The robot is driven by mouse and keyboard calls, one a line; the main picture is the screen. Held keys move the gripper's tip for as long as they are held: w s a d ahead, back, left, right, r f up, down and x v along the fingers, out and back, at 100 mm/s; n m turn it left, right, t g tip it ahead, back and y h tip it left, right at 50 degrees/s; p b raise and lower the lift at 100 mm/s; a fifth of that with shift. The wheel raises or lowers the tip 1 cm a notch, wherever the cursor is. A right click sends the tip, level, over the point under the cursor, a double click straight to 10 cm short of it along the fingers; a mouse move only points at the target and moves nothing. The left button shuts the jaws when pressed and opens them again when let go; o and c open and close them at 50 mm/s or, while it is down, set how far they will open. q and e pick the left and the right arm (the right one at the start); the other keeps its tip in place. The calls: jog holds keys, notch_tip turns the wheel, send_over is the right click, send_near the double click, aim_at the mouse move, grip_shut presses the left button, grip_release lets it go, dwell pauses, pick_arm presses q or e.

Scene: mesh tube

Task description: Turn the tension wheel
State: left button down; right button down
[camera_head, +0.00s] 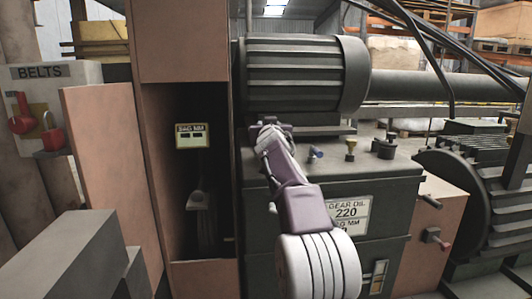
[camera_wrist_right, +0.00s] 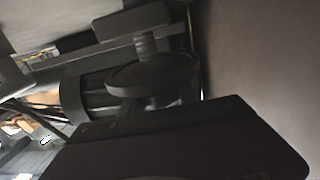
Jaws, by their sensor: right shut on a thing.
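My right arm reaches up from the bottom of the head view, and its gripper (camera_head: 268,126) is at the lower left end of the ribbed motor (camera_head: 300,76), beside the pinkish column. A dark round disc, which looks like the tension wheel (camera_wrist_right: 150,77), shows in the right wrist view with a dark block below it and a bar above. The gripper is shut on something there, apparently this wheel. The exact contact is hidden. In the head view my own gripper covers the spot, and I cannot make out the wheel. My left gripper is not in view.
The dark gear oil box (camera_head: 390,185) stands right of my arm, with small caps on top. The pinkish column (camera_head: 185,40) has an open recess with a small display (camera_head: 192,135). A "BELTS" panel (camera_head: 50,85) with red handles is at left. Black cables hang at upper right.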

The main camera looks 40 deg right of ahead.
jog(key=shift+w+f+m+g+h+b, duration=0.1)
jog(key=shift+f+m+g+h+b, duration=0.35)
jog(key=shift+f+h+b, duration=0.3)
jog(key=shift+d+r+m+g+h, duration=0.1)
jog(key=shift+r+m+g+h, duration=0.25)
jog(key=shift+m+g, duration=0.1)
jog(key=shift+r+m+g+h, duration=0.2)
jog(key=shift+m+g+h, duration=0.2)
jog(key=shift+g+h, duration=0.1)
pick_arm(q)
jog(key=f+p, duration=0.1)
jog(key=p, duration=0.2)
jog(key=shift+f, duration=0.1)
pick_arm(e)
jog(key=m+g+h, duration=0.1)
jog(key=s+m+g+h, duration=0.1)
jog(key=g, duration=0.1)
jog(key=m+g+h, duration=0.1)
jog(key=shift+s+d+r, duration=0.1)
jog(key=shift+s+d, duration=0.05)
jog(key=shift+d, duration=0.2)
jog(key=shift+m+g, duration=0.3)
